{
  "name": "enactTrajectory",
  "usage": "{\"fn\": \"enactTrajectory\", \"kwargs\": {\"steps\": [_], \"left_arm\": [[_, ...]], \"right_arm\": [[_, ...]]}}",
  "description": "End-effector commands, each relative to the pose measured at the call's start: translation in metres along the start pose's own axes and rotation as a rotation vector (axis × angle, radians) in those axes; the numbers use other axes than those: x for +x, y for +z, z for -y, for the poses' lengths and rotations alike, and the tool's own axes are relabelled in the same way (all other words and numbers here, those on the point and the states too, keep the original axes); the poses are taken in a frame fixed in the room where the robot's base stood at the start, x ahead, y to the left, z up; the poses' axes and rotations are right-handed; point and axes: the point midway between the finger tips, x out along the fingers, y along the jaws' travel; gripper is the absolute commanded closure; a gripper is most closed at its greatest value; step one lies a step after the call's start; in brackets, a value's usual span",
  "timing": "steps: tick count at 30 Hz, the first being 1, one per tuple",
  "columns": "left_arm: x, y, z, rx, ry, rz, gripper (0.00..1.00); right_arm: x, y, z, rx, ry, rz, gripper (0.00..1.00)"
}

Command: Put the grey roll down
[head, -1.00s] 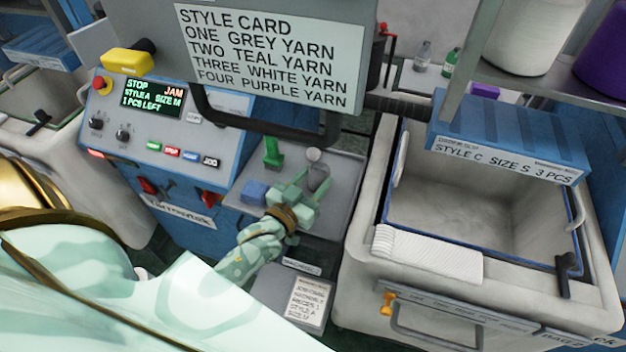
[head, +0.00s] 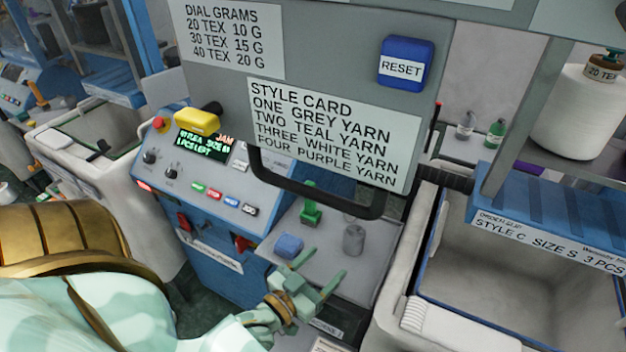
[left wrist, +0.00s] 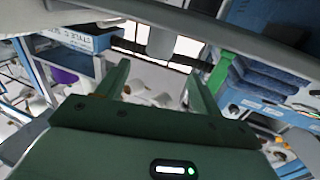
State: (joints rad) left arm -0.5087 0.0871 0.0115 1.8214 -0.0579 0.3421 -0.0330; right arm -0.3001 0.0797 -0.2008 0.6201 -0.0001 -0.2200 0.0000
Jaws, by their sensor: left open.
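The grey roll (head: 353,239) stands upright on the grey shelf (head: 330,269) beside the control panel, with nothing gripping it. My left gripper (head: 326,263) is open and empty, in front of the roll and apart from it, on the near side. In the left wrist view, the open fingers (left wrist: 156,70) point toward a grey cylinder (left wrist: 161,42) that looks like the roll, beyond the tips. My right gripper is not in view.
A deep bin (head: 530,265) stands right of the shelf.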

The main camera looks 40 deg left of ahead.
Motion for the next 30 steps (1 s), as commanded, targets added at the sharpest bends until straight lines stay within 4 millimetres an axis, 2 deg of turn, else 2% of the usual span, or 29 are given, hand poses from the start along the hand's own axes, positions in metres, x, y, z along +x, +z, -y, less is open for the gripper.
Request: {"fn": "enactTrajectory", "kwargs": {"steps": [3, 6, 15, 19, 22, 26, 30], "left_arm": [[-0.019, 0.001, 0.0, 0.0, 0.0, 0.002, 0.34], [-0.028, 0.0, 0.0, -0.001, 0.0, 0.0, 0.34], [-0.031, 0.0, 0.0, 0.0, 0.0, -0.001, 0.34], [-0.029, 0.001, -0.002, 0.015, 0.005, 0.02, 0.7], [-0.024, 0.003, -0.008, 0.077, 0.022, 0.098, 0.98], [-0.019, 0.01, -0.017, 0.223, 0.051, 0.285, 1.0], [-0.025, 0.017, -0.017, 0.361, 0.065, 0.464, 1.0]], "right_arm": [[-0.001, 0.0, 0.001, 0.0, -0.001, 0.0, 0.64], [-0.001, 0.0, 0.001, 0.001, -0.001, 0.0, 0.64], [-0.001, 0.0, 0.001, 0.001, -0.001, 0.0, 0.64], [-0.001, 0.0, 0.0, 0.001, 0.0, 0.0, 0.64], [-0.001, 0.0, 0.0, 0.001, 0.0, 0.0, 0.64], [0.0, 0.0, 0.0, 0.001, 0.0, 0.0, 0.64], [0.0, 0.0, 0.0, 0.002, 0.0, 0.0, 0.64]]}}
